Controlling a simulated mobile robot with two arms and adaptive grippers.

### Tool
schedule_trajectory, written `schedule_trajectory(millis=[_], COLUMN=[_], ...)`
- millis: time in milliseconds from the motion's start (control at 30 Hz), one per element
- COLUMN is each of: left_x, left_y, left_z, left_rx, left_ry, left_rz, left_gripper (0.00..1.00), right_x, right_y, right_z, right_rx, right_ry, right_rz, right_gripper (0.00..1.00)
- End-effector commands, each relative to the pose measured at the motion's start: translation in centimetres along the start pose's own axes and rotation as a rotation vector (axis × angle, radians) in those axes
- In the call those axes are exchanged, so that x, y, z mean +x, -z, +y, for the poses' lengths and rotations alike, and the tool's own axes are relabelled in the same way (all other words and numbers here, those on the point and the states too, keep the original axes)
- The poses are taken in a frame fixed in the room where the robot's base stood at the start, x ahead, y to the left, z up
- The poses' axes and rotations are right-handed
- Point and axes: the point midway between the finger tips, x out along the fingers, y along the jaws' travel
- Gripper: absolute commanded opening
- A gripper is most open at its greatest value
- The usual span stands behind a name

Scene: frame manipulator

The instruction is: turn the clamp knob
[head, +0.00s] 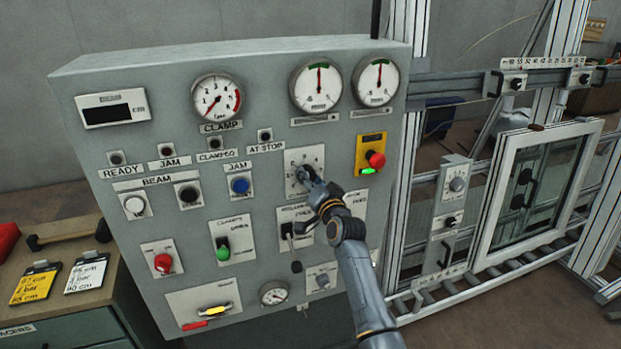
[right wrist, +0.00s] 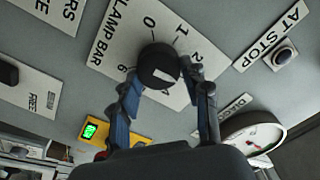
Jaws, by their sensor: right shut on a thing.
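The clamp knob is a round black knob (right wrist: 158,66) on a white dial plate marked "CLAMP BAR" (right wrist: 110,50) with numbers around it. In the right wrist view its pale mark shows on its face. In the head view the dial plate (head: 312,158) is at the middle right of the grey panel, and the knob is mostly hidden by my gripper. My right gripper (head: 306,178) reaches the knob from the lower right. In the right wrist view my right gripper (right wrist: 160,80) has its two fingers on either side of the knob, shut on it. My left gripper is not in view.
Close around are a yellow plate with a red button (head: 375,159), a black-handled lever (head: 290,245) and a blue button (head: 240,185). Gauges (head: 316,87) sit above. A framed window (head: 530,190) stands in a metal rig at right. A bench with cards (head: 87,273) is at left.

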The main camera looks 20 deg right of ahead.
Motion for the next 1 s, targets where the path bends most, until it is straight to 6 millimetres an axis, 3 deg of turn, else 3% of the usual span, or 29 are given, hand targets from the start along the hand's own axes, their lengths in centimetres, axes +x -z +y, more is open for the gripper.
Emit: schedule_trajectory(millis=[300, 767, 800, 900, 1000], left_x=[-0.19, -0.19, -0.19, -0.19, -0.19], left_y=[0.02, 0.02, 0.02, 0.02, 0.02], left_z=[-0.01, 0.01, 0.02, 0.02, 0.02], left_rx=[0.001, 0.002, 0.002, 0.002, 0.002], left_ry=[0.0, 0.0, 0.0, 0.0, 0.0], left_rz=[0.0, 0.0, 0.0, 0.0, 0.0], left_gripper=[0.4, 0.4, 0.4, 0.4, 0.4], right_x=[0.0, 0.0, 0.0, 0.0, 0.0], right_y=[-0.05, -0.05, -0.05, -0.05, -0.04], right_z=[0.08, 0.11, 0.11, 0.11, 0.1], right_rx=[0.1, 0.112, 0.112, 0.111, 0.111], right_ry=[-0.001, -0.001, -0.001, -0.001, -0.001], right_rz=[-0.001, -0.001, -0.001, -0.001, 0.0], right_gripper=[0.15, 0.15, 0.52, 0.69, 0.69])
